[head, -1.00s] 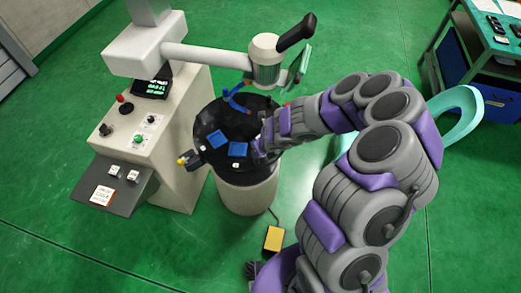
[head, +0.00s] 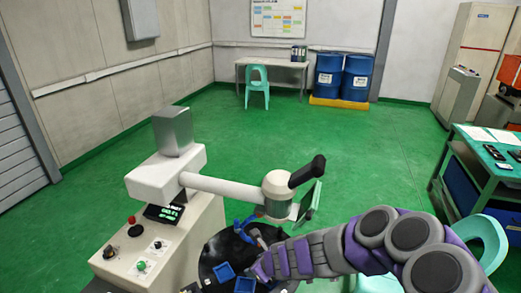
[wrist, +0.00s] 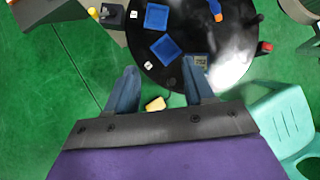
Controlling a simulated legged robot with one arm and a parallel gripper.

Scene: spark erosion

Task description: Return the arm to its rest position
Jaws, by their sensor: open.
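My arm (head: 325,252) with grey and purple links reaches from the lower right toward the round black table (head: 213,255) of the machine. My gripper (wrist: 160,82) shows in the wrist view with its two blue-grey fingers apart and nothing between them. The fingertips are over the near edge of the black table, which also shows in the wrist view (wrist: 185,75). In the head view the gripper end is near the table's right side, and its fingers are hard to make out.
Two blue trays (wrist: 165,47) and a blue tool (wrist: 216,8) are on the black table. The machine's white arm (head: 225,187) extends above it. A green workbench (head: 480,180) and a turquoise chair (head: 487,240) stand at right. Open green floor (head: 290,135) lies beyond.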

